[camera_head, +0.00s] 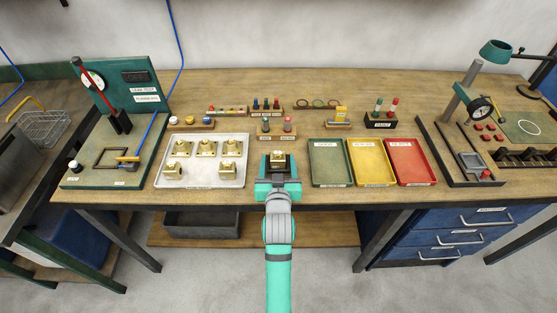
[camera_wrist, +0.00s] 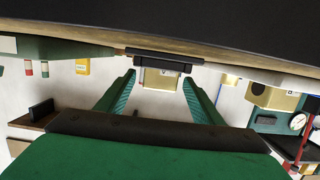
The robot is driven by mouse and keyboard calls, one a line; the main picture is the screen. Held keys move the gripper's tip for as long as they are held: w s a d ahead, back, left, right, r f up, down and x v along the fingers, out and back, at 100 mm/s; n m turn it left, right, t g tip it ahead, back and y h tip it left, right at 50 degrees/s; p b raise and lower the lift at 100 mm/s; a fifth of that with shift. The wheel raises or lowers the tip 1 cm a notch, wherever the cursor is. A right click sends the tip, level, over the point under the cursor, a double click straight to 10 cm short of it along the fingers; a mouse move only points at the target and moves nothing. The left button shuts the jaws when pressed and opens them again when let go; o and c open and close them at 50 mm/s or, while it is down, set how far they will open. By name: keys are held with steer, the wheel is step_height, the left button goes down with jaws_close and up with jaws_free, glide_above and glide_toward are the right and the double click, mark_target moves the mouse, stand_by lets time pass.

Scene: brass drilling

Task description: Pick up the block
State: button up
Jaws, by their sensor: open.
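A brass block (camera_head: 277,160) sits near the bench's front edge, in or on a dark fixture, to the right of the white tray. My gripper (camera_head: 278,176) is at the front edge just before this block, open, with one finger on each side of the view line to it. In the wrist view, my open fingers (camera_wrist: 158,84) spread apart and a tan block face (camera_wrist: 160,80) shows between the fingertips, partly hidden by a dark bar (camera_wrist: 160,62). I cannot tell whether the fingertips reach past its sides. No contact is visible.
The white tray (camera_head: 198,185) at left holds several brass blocks. Green (camera_head: 331,183), yellow (camera_head: 376,182) and red (camera_head: 411,180) trays lie close on the right. A gauge stand (camera_head: 140,75) stands far left. Small racks (camera_head: 381,123) line the back.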

steer(key=shift+w+f, duration=0.25)
steer(key=shift+w, duration=0.85)
steer(key=c, duration=1.2)
steer(key=shift+r, duration=0.1)
jaws_close()
steer(key=shift+r, duration=0.1)
